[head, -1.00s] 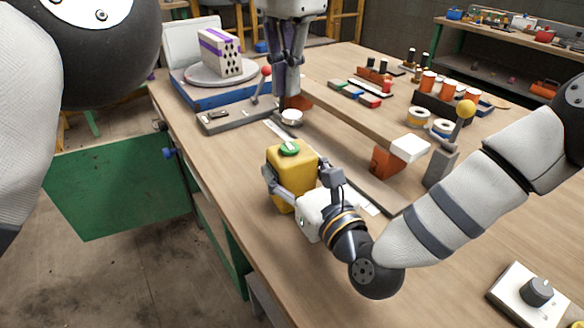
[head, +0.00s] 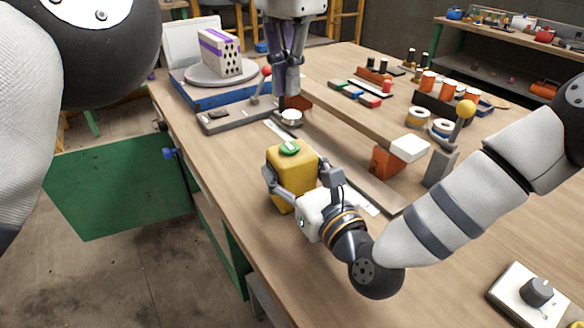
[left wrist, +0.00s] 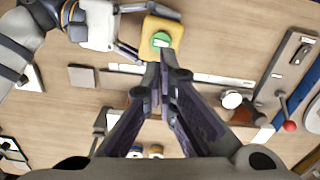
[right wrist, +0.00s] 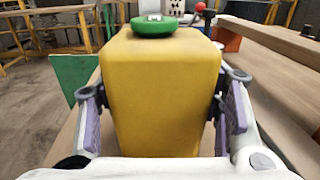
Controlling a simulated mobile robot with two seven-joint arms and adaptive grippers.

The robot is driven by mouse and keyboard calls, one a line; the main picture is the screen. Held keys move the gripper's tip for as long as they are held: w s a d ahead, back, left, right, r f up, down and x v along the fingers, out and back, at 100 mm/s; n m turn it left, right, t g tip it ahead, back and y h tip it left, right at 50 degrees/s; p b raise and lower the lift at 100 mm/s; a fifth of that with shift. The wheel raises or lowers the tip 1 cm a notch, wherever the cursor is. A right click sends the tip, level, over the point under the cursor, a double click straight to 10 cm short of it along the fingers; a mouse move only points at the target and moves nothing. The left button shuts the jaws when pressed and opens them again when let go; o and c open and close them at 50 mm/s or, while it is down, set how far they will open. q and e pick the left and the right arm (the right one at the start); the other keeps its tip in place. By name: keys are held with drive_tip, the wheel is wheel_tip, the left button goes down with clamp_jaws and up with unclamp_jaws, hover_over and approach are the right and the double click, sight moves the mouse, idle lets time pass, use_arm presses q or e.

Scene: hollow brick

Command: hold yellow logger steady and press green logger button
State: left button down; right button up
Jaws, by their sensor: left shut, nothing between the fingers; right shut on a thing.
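The yellow logger (head: 292,176) stands upright on the wooden table, with a round green button (head: 289,148) on its top. My right gripper (right wrist: 163,112) is shut on the logger, one finger on each side of its body. My left gripper (head: 287,98) points down with its fingers together and empty. In the head view it shows behind and above the logger, apart from the button. In the left wrist view its fingertips (left wrist: 163,78) appear just below the green button (left wrist: 160,41). The left fingertips are hard to make out in the head view.
A wooden beam (head: 372,119), a white-topped orange block (head: 408,149) and a yellow-ball lever (head: 465,109) stand to the right. The table's left edge is near the logger.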

sight(287, 144)
use_arm(q)
drive_tip(key=shift+w, duration=0.1)
drive_tip(key=f+n+h, duration=0.1)
drive_tip(key=f+h, duration=0.1)
drive_tip(key=h, duration=0.1)
drive_tip(key=f+n+t+h, duration=0.1)
drive_tip(key=f+h, duration=0.2)
drive_tip(key=f+n+t+h, duration=0.1)
drive_tip(key=f+h, duration=0.1)
drive_tip(key=f, duration=0.1)
drive_tip(key=shift+w+a+n+h, duration=0.2)
drive_tip(key=shift+w+n+h, duration=0.1)
drive_tip(key=shift+w+h, duration=0.1)
idle(1.5)
